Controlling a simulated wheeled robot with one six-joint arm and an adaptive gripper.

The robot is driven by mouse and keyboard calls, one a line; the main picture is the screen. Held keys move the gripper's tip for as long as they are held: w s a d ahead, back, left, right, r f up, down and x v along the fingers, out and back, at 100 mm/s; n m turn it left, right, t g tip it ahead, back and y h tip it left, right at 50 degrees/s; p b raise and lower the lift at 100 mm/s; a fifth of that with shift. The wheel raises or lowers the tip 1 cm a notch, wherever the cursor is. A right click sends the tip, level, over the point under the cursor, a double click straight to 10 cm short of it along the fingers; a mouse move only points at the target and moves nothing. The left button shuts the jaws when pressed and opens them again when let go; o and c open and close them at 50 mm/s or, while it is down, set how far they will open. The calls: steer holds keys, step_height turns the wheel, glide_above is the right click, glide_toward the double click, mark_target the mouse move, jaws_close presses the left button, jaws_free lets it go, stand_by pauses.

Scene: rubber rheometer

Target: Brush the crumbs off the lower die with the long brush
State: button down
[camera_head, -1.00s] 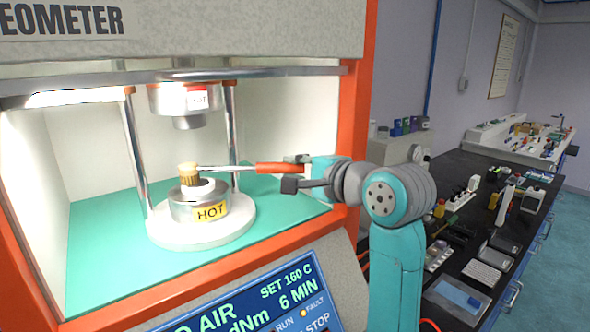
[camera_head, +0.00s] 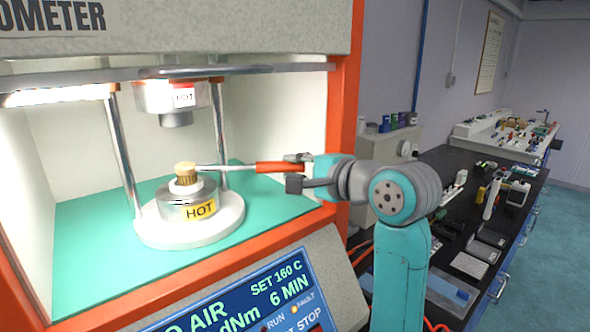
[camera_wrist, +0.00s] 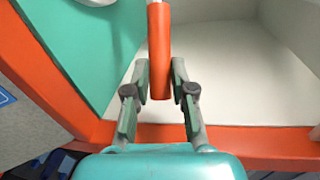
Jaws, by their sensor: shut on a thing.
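My gripper (camera_head: 300,171) is shut on the orange handle of the long brush (camera_head: 278,167). The handle also shows between the fingers in the wrist view (camera_wrist: 159,60). The brush reaches left on a thin metal shaft to a tan bristle head (camera_head: 186,172). The head is over the top of the lower die (camera_head: 186,203), a metal cylinder with a yellow HOT label on a round white base. The bristles appear to meet the die's top, but exact contact is unclear. I cannot make out any crumbs.
The upper die (camera_head: 172,97) hangs above the brush head. Metal posts (camera_head: 121,150) stand beside the dies, and the orange frame (camera_head: 342,110) edges the chamber opening. A control screen (camera_head: 235,305) slopes below. A cluttered black bench (camera_head: 460,232) lies to the right.

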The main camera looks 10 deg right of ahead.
steer(key=shift+r+x, duration=0.2)
steer(key=shift+x, duration=1.1)
steer(key=shift+f+v, duration=0.2)
steer(key=shift+v, duration=1.2)
steer(key=shift+r+x, duration=0.2)
steer(key=shift+x, duration=1.2)
steer(key=shift+f+v, duration=0.1)
steer(key=shift+v, duration=0.6)
steer(key=shift+f+v, duration=0.15)
steer(key=shift+v, duration=0.6)
steer(key=shift+w+d+r, duration=0.1)
steer(key=shift+w+d, duration=0.2)
steer(key=shift+d, duration=0.15)
steer(key=shift+r+x, duration=0.2)
steer(key=shift+x, duration=1.25)
steer(key=shift+f+v, duration=0.1)
steer(key=shift+v, duration=0.6)
steer(key=shift+f+v, duration=0.15)
steer(key=shift+v, duration=0.6)
steer(key=shift+r+x, duration=0.2)
steer(key=shift+x, duration=1.25)
